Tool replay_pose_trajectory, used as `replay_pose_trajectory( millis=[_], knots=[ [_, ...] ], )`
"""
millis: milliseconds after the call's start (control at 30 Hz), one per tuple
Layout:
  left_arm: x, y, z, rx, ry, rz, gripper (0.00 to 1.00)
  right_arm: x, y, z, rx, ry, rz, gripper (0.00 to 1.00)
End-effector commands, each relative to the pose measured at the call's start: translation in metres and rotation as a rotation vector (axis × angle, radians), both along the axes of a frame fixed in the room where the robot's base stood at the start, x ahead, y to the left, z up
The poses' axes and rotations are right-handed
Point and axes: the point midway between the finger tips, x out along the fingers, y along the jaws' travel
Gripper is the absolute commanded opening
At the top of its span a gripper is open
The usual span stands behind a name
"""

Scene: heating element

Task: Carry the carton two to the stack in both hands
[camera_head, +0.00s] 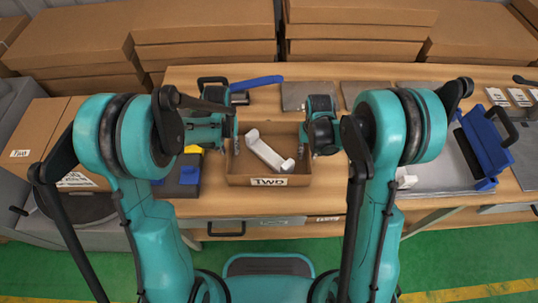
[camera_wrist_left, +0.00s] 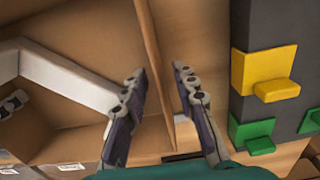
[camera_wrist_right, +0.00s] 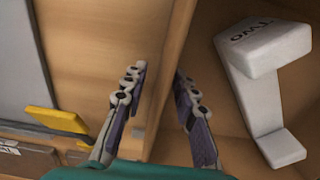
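Carton two (camera_head: 268,181) is an open brown box labelled TWO, resting on the table in front of me. A white bracket-shaped part (camera_head: 268,152) lies inside it; the right wrist view shows TWO printed on this part (camera_wrist_right: 265,90). My left gripper (camera_wrist_left: 160,72) is open, with the carton's left wall (camera_wrist_left: 152,60) between its fingers. My right gripper (camera_wrist_right: 158,70) is open, with the right wall (camera_wrist_right: 178,45) between its fingers. Neither gripper visibly clamps its wall. Closed brown cartons (camera_head: 45,125) stand at the left, one with a TWO label.
Stacked flat cartons (camera_head: 205,30) stand behind the table (camera_head: 300,205). A dark block with yellow and green clips (camera_wrist_left: 268,70) is close left of carton two. A blue bin-like holder (camera_head: 485,145) and grey mats are on the right. A blue-handled tool (camera_head: 257,83) lies behind.

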Motion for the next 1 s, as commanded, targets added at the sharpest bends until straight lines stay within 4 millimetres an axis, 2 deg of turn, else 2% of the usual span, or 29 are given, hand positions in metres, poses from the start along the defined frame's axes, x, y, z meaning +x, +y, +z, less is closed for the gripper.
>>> replay_pose_trajectory(
  millis=[100, 200, 667, 867, 1000],
  knots=[
    [0.000, 0.000, 0.000, 0.000, 0.000, 0.000, 0.26, 0.000, 0.000, 0.000, 0.000, 0.000, 0.000, 0.26],
    [0.000, 0.000, 0.000, 0.000, 0.000, 0.000, 0.00, 0.000, 0.000, 0.000, 0.000, 0.000, 0.000, 0.00],
    [0.000, 0.000, 0.002, 0.000, 0.000, 0.000, 0.00, 0.000, 0.000, 0.002, 0.000, 0.000, 0.000, 0.00],
    [0.000, 0.000, 0.014, 0.000, 0.000, 0.000, 0.00, 0.000, 0.000, 0.014, 0.000, 0.000, 0.000, 0.00],
    [0.000, 0.000, 0.029, 0.000, 0.000, 0.000, 0.00, 0.000, 0.000, 0.029, 0.000, 0.000, 0.000, 0.00]
  ],
)
